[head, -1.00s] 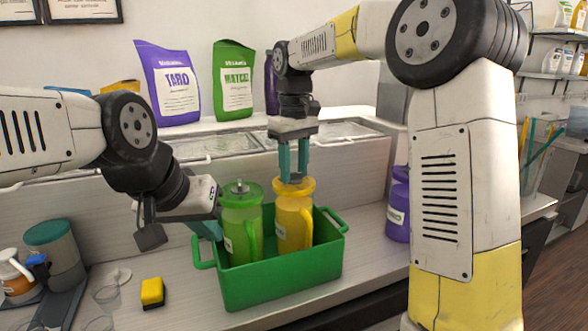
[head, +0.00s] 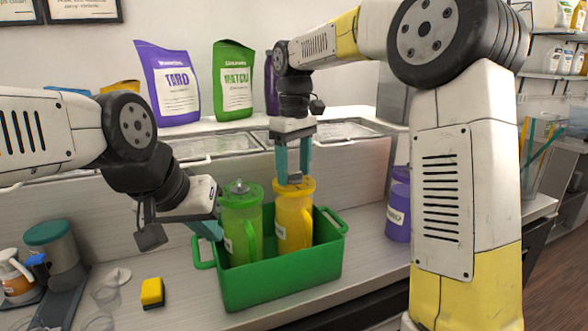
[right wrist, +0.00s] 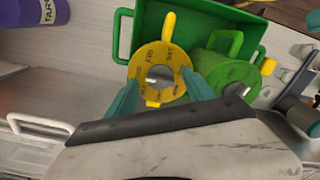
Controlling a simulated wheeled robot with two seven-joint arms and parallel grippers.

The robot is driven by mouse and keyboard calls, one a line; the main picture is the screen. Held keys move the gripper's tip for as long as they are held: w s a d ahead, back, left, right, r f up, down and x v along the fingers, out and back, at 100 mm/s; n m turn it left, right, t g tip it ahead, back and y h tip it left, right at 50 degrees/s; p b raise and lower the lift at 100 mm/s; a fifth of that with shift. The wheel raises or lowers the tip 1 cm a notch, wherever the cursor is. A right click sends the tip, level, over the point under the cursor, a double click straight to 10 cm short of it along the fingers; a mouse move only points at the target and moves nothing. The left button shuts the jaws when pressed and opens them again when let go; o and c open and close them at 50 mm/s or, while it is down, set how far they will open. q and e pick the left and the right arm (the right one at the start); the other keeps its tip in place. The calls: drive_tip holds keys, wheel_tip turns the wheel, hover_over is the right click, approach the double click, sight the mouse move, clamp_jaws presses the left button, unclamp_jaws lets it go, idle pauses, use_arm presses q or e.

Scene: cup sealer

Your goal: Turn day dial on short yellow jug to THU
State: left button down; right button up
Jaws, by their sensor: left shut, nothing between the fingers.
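The short yellow jug (head: 293,225) stands upright in a green crate (head: 285,285), to the right of a green jug (head: 241,225). Its yellow lid ring with dark day letters, the day dial (right wrist: 147,59), shows from above in the right wrist view; the letters are too small to read surely. My right gripper (head: 293,178) points straight down at the lid. Its fingers are apart, with tips at opposite sides of the ring; whether they press on it is unclear. My left gripper (head: 207,230) is shut and empty beside the green jug, at the crate's left.
A purple jug (head: 398,210) stands right of the crate. A yellow sponge (head: 152,292) and clear cups (head: 105,293) lie on the counter at left. Taro (head: 170,85) and matcha (head: 234,80) bags stand on the ledge behind.

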sight(294, 173)
wheel_tip(294, 173, up, 8)
drive_tip(key=shift+f, duration=0.25)
drive_tip(key=shift+r, duration=0.15)
idle(0.4)
drive_tip(key=shift+s+d, duration=0.1)
drive_tip(key=shift+d, duration=0.05)
drive_tip(key=s+d+f+m+t+y, duration=0.1)
drive_tip(key=s+d+m+t, duration=0.25)
drive_tip(key=s+d, duration=0.6)
drive_tip(key=s+d+f+m+t, duration=0.1)
drive_tip(key=s+d+f+m, duration=0.1)
drive_tip(key=s+f, duration=0.2)
drive_tip(key=s+d+f+m+t+y, duration=0.1)
drive_tip(key=s+d+f+m, duration=0.1)
drive_tip(key=s+f, duration=0.3)
drive_tip(key=s+m, duration=0.1)
drive_tip(key=s, duration=0.1)
drive_tip(key=shift+s+d+t, duration=0.2)
drive_tip(key=shift+s+t, duration=0.15)
drive_tip(key=shift+s, duration=0.05)
